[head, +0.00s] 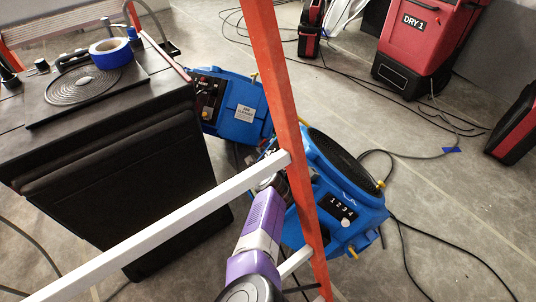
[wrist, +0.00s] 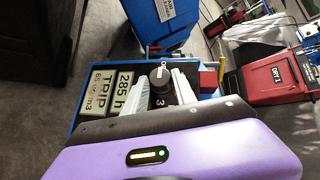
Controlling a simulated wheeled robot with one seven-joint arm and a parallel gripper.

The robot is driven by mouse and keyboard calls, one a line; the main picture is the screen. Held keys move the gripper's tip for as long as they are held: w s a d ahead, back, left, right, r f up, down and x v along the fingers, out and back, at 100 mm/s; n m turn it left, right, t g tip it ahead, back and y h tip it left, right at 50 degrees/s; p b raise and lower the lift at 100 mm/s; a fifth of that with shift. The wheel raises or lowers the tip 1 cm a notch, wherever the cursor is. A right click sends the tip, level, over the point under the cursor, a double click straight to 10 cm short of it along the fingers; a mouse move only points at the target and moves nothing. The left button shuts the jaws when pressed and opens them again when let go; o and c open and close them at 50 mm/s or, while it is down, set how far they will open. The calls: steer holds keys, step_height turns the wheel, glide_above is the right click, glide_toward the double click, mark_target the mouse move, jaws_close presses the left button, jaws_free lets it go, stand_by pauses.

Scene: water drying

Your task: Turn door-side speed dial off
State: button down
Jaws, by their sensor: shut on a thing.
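The speed dial (wrist: 159,76) is a black knob with a pale mark on the control panel of a blue air mover (head: 345,192). In the wrist view, my gripper (wrist: 161,88) has its pale fingers on both sides of the knob and is shut on it. I cannot tell for sure which mark the knob points at. In the head view, my purple wrist reaches the blue machine's left side, and the dial is hidden there.
An orange ladder leg (head: 289,130) and its white bar (head: 180,232) stand close to my arm. A black case (head: 120,190) is at left. Red dryers, including DRY 1 (head: 415,42), and cables lie at right.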

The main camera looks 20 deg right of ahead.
steer(key=shift+p, duration=0.35)
stand_by(0.3)
steer(key=c, duration=1)
jaws_free()
steer(key=shift+r, duration=0.1)
steer(key=shift+s+a+r, duration=0.1)
steer(key=shift+s+r, duration=0.1)
steer(key=shift+s, duration=0.05)
steer(key=shift+p+v, duration=0.85)
steer(key=shift+v, duration=0.25)
steer(key=s+a+p, duration=0.1)
steer(key=s, duration=0.5)
steer(key=s+a+p, duration=0.1)
steer(key=s+a, duration=0.1)
steer(key=s, duration=0.5)
steer(key=s+a+p, duration=0.1)
steer(key=s+a, duration=0.1)
steer(key=s, duration=0.4)
steer(key=shift+s, duration=0.2)
